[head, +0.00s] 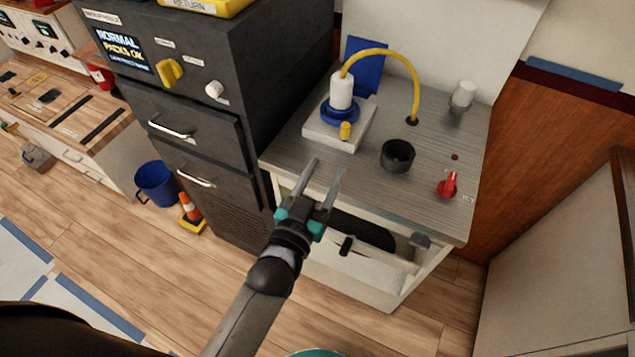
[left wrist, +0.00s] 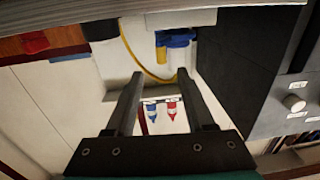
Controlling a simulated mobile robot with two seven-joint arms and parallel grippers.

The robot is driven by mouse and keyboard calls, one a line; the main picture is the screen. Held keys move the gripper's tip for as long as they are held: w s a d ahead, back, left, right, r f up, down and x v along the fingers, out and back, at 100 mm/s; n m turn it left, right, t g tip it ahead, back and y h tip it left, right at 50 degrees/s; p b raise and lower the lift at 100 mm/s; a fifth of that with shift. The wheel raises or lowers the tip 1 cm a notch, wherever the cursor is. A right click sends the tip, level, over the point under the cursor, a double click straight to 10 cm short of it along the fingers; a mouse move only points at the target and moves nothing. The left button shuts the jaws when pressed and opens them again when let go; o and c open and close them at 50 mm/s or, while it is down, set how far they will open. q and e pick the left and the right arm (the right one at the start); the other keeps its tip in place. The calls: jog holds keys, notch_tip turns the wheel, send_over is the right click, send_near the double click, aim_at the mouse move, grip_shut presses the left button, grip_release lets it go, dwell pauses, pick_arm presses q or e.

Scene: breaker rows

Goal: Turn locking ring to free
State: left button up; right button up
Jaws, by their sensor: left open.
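A blue locking ring (head: 340,113) sits around the foot of a white plug (head: 341,88), on a pale square block (head: 321,134) on the grey counter. A yellow tab (head: 345,131) stands at the ring's near side. A yellow cable arches from the plug's top to the counter. My left gripper (head: 327,167) is open and empty, in front of the block and apart from the ring. In the left wrist view the ring (left wrist: 179,38) and tab (left wrist: 161,54) show beyond the open fingers (left wrist: 159,76). My right gripper is not in view.
A black round socket (head: 397,156), a red knob (head: 447,187) and a white-topped fitting (head: 462,96) stand on the counter (head: 407,196) to the right. A dark cabinet (head: 222,90) stands close on the left. The counter's front edge lies near my gripper.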

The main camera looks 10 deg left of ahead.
pick_arm(q)
jog(key=s, duration=0.3)
jog(key=shift+a, duration=0.3)
dwell(0.3)
jog(key=s+a+f+g, duration=0.1)
jog(key=s+f+g, duration=0.25)
jog(key=f, duration=0.65)
jog(key=s+a+f+g+y, duration=0.1)
jog(key=s+f+g, duration=0.3)
jog(key=f, duration=0.5)
jog(key=s+a+f+g, duration=0.15)
jog(key=s+f, duration=0.35)
jog(key=f, duration=0.5)
jog(key=s+a+f+g, duration=0.2)
jog(key=s+f, duration=0.2)
jog(key=s, duration=0.3)
jog(key=s+a+f+g+y, duration=0.1)
jog(key=s+a+f+g, duration=0.2)
jog(key=s, duration=0.4)
jog(key=s+a+f+g+y, duration=0.1)
jog(key=s+a+f+g, duration=0.1)
jog(key=s+f, duration=0.3)
jog(key=shift+s+a+g, duration=0.15)
jog(key=shift+s+g, duration=0.25)
jog(key=shift+s, duration=0.8)
